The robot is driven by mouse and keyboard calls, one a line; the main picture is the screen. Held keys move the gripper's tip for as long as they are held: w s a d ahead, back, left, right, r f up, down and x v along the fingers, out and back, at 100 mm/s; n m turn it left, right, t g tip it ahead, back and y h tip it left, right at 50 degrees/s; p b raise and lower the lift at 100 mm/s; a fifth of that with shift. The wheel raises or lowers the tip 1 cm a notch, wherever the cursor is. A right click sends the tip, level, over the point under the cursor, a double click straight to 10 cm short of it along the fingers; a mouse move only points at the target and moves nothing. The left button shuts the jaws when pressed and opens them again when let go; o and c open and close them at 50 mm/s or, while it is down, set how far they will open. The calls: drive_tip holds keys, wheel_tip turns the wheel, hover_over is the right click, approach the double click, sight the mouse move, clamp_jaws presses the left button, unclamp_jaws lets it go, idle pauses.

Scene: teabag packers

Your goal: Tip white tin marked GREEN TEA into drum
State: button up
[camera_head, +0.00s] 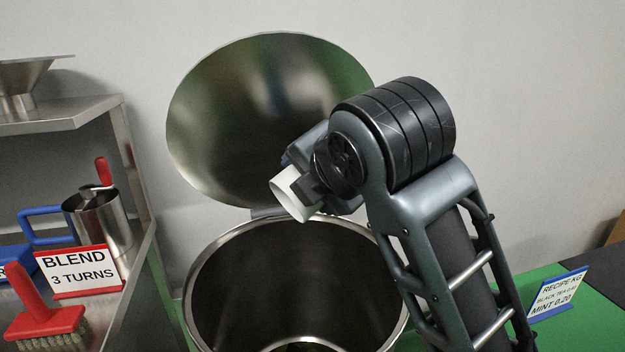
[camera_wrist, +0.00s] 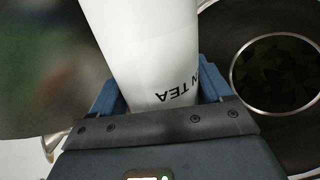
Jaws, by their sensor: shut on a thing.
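A white tin (camera_head: 291,193) is held by my gripper (camera_head: 305,180), tilted with its open end down and to the left, above the drum's back rim. In the wrist view the tin (camera_wrist: 150,50) sits between the blue fingers of my gripper (camera_wrist: 160,95); black lettering ending in "N TEA" shows on it. The steel drum (camera_head: 196,290) stands open below, its round lid (camera_head: 265,110) raised behind. In the wrist view the drum's dark inside (camera_wrist: 222,40) shows a round opening with dark leafy stuff (camera_wrist: 275,75). Whether anything is left in the tin cannot be seen.
A steel shelf (camera_head: 130,130) at the left holds a metal jug (camera_head: 100,220), a red-handled brush (camera_head: 45,315) and a "BLEND 3 TURNS" sign (camera_head: 78,270). A recipe card (camera_head: 558,293) stands on the green surface (camera_head: 590,325) at the right.

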drive_tip(key=shift+r, duration=0.1)
drive_tip(key=p, duration=0.2)
drive_tip(key=shift+a+r+p, duration=0.15)
drive_tip(key=shift+r+p, duration=0.2)
drive_tip(key=shift+s+f+p, duration=0.1)
drive_tip(key=shift+p, duration=0.85)
drive_tip(key=shift+d+f+m+p, duration=0.3)
drive_tip(key=shift+d+f, duration=0.05)
drive_tip(key=shift+f, duration=0.05)
drive_tip(key=shift+w+d+f+m+g+y, duration=0.35)
drive_tip(key=shift+m+g+y, duration=0.1)
drive_tip(key=shift+g+y, duration=0.15)
drive_tip(key=shift+w+d+f+m+g+y, duration=0.2)
drive_tip(key=shift+w+f+m+g+y, duration=0.1)
drive_tip(key=shift+m+g+y, duration=0.25)
drive_tip(key=m+g+y, duration=0.1)
drive_tip(key=m+y, duration=0.1)
drive_tip(key=y, duration=0.1)
drive_tip(key=f+m+g+y, duration=0.1)
drive_tip(key=m+y, duration=0.2)
drive_tip(key=f+m+g+y, duration=0.1)
drive_tip(key=m+g+y, duration=0.1)
drive_tip(key=m+y, duration=0.1)
drive_tip(key=shift+s+a+f+b, duration=0.1)
drive_tip(key=shift+s+a+b, duration=0.15)
drive_tip(key=shift+b, duration=0.05)
drive_tip(key=shift+s+a+r+m+y, duration=0.15)
drive_tip(key=shift+r+m+y, duration=0.2)
drive_tip(key=shift+m+y, duration=0.25)
